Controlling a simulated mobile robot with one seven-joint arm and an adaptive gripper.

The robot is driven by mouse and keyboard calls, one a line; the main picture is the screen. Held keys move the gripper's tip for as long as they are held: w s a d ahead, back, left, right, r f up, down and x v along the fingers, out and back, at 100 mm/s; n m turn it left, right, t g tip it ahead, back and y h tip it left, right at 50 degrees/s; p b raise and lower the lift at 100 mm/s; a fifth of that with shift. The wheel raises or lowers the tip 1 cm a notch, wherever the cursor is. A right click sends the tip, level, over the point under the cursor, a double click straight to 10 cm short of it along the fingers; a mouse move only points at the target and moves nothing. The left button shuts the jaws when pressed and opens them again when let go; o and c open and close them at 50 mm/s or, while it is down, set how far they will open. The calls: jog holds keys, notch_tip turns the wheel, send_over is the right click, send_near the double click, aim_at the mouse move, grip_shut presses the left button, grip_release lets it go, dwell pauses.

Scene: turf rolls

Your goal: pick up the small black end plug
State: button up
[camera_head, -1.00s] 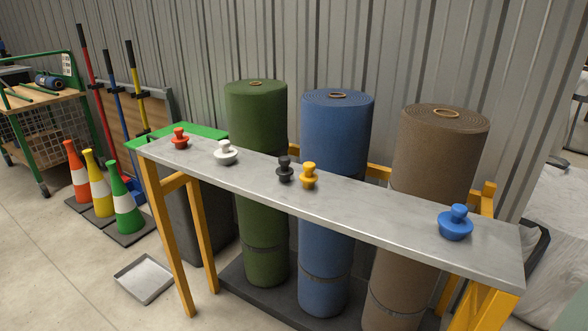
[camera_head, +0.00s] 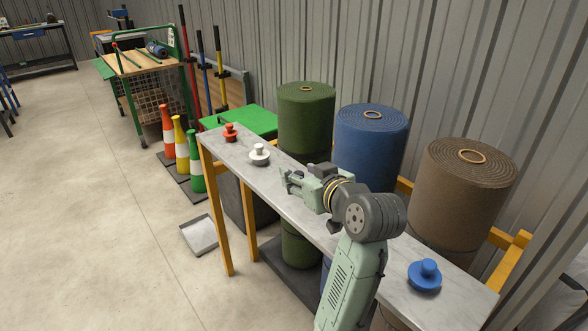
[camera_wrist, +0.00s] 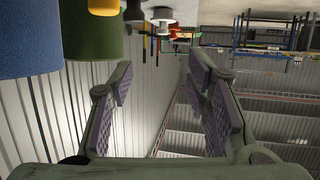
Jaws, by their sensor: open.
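The small black end plug (camera_wrist: 133,11) shows as a dark shape at the top edge of the wrist view, partly cut off, between a yellow plug (camera_wrist: 103,6) and a white plug (camera_wrist: 162,13). In the head view it is hidden behind my arm and gripper. My gripper (camera_head: 288,183) is over the middle of the grey bench top (camera_head: 232,146), pointing left. In the wrist view, the jaws of my gripper (camera_wrist: 162,82) are apart with nothing between them. The black plug lies outside the space between them.
A red plug (camera_head: 230,132) and the white plug (camera_head: 259,154) stand at the bench's far end, a blue plug (camera_head: 425,275) at the near end. Green (camera_head: 305,115), blue (camera_head: 370,145) and brown (camera_head: 465,195) turf rolls stand close behind. The floor at left is open.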

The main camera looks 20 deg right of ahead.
aim_at(300, 174)
jog(key=shift+m+g+h, duration=0.3)
jog(key=shift+g, duration=0.1)
jog(key=d, duration=0.1)
jog(key=s+d+f, duration=0.1)
jog(key=s+d, duration=0.1)
jog(key=shift+s+d+f, duration=0.25)
jog(key=shift+f, duration=0.05)
jog(key=p+x, duration=0.1)
jog(key=x, duration=0.3)
jog(key=shift+w+f, duration=0.25)
jog(key=shift+w, duration=0.05)
jog(key=shift+p+x, duration=0.9)
jog(key=shift+x, duration=1.95)
jog(key=shift+r, duration=0.1)
jog(key=shift+c, duration=0.5)
grip_shut()
